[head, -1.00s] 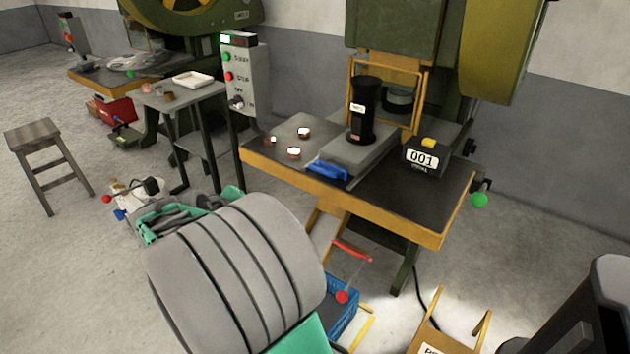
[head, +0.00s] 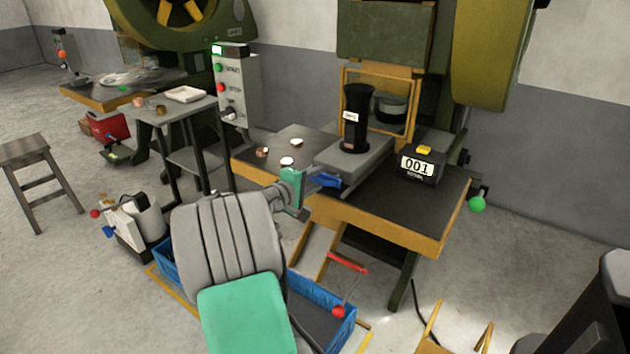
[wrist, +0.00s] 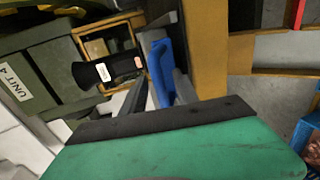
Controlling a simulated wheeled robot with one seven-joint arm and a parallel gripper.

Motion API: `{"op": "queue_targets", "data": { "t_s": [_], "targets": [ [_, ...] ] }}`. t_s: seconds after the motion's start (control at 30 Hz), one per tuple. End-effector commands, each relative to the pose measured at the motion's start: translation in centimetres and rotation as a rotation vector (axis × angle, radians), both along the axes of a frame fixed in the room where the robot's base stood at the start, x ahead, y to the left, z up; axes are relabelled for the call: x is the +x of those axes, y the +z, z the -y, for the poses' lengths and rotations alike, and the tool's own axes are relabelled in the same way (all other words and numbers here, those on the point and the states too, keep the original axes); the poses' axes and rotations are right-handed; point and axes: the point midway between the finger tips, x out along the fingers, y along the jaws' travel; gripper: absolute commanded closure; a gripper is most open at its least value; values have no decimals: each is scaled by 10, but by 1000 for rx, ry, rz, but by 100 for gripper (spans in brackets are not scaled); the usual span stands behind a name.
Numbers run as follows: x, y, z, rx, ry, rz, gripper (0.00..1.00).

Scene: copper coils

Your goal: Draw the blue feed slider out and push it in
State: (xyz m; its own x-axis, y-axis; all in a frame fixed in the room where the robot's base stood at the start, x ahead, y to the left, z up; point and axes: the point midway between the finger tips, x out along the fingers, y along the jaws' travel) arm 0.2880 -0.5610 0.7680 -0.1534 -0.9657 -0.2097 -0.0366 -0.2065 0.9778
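The blue feed slider (head: 329,180) shows as a blue handle at the near end of the grey feed block (head: 352,158) on the press table. A black tube (head: 356,120) stands upright on that block. My gripper (head: 312,182) has reached the blue handle from the left front; its green wrist part hides some of the area. In the wrist view the blue handle (wrist: 161,68) lies lengthwise between the two dark fingers of my gripper (wrist: 162,88). The fingers are apart; I cannot tell whether either touches the handle.
A black counter box (head: 420,166) reading 001 stands right of the block. Small copper pieces (head: 287,161) lie left of it on the dark table (head: 400,207). A control box (head: 233,85) stands on a post at the left. A blue crate (head: 322,308) is below.

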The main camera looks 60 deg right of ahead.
Motion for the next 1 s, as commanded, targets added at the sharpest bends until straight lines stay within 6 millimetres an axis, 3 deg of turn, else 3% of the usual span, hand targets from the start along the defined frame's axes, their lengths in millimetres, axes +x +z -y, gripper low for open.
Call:
{"op": "queue_targets", "data": {
  "t_s": [0.43, 1.0],
  "targets": [
    [0, 0, 0, 0, 0, 1, 99],
    [0, 0, -1, 1, 1, 0, 100]
  ]
}}
